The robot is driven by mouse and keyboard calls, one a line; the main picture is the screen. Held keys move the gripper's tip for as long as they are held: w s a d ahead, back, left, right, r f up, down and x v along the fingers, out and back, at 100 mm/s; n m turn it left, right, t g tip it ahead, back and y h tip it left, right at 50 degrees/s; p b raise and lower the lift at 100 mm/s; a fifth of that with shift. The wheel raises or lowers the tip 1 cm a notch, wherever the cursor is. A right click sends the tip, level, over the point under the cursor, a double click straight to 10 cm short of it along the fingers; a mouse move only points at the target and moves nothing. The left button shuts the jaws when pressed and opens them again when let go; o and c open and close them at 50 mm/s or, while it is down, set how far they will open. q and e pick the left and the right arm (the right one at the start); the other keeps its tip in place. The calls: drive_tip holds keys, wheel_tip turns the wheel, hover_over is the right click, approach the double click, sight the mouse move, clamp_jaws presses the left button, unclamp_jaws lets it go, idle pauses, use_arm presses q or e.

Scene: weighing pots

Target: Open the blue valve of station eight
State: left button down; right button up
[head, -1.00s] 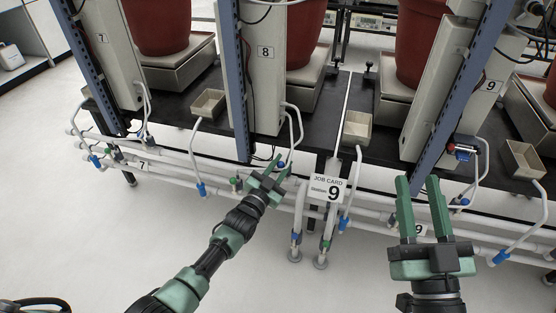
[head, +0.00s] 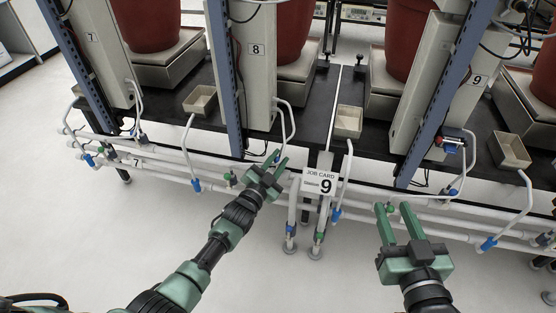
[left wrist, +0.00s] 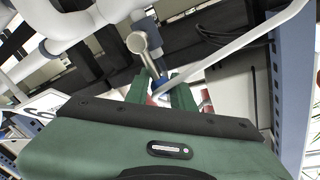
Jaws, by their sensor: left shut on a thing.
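My left gripper (head: 267,165) is at the pipes under the column marked 8 (head: 258,50). Its fingers are shut on a small blue valve (head: 277,157), which is mostly hidden by the fingers in the head view. In the left wrist view, blue of that valve (left wrist: 161,88) shows between the green fingers (left wrist: 160,92), beside a round pale pipe end. How far the valve is turned cannot be told. My right gripper (head: 393,208) is open in front of the pipes, to the right of the job card, with nothing visibly held.
Another blue valve (head: 197,185) and a green valve (head: 231,180) are on pipes to the left. Beige trays (head: 201,100) and red pots (head: 300,30) stand behind. The floor in front is clear.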

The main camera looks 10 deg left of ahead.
use_arm(q)
drive_tip(key=c, duration=1.3)
unclamp_jaws()
drive_tip(key=shift+a+f, duration=0.15)
drive_tip(key=shift+a, duration=0.1)
drive_tip(key=shift+o, duration=0.2)
use_arm(e)
drive_tip(key=shift+a, duration=0.1)
use_arm(q)
drive_tip(key=shift+d, duration=0.1)
drive_tip(key=p+v, duration=0.2)
drive_tip(key=v, duration=0.6)
drive_tip(key=shift+p, duration=0.35)
use_arm(e)
drive_tip(key=s+d+f+g+h, duration=0.2)
drive_tip(key=s+f+g, duration=0.4)
drive_tip(key=f, duration=0.4)
drive_tip(key=shift+s+d+f+g, duration=0.2)
drive_tip(key=shift+d+g, duration=0.3)
drive_tip(key=shift+d, duration=0.2)
